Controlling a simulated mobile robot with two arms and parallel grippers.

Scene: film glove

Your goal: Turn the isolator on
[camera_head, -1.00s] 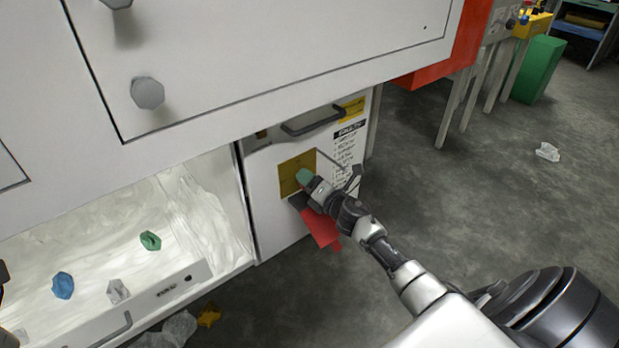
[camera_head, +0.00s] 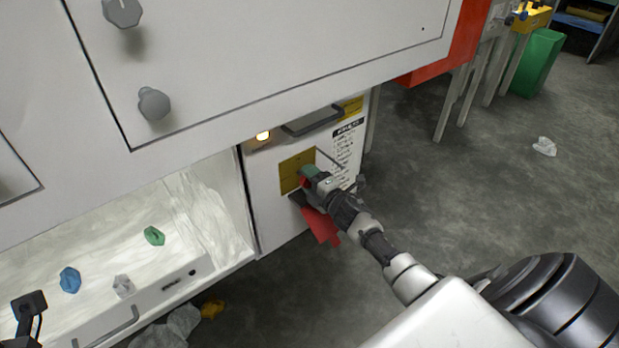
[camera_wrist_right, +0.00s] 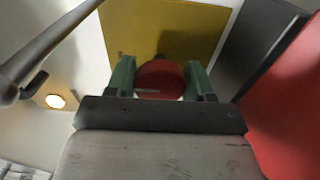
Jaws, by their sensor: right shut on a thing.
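The isolator's yellow plate (camera_head: 290,178) is on the front of a pale cabinet under the counter; it fills the top of the right wrist view (camera_wrist_right: 170,25). My right gripper (camera_head: 308,174) is at the plate. In the right wrist view its green fingers stand either side of a round red knob (camera_wrist_right: 160,80) and are shut on it. The knob's far side and its pointer are hidden. An indicator lamp (camera_head: 262,136) above the plate glows yellow-white; it also glows in the right wrist view (camera_wrist_right: 55,101).
A grey handle (camera_head: 312,121) sticks out above the plate, and a red tag (camera_head: 321,226) hangs below it. The counter overhangs from above. The floor at right is mostly clear.

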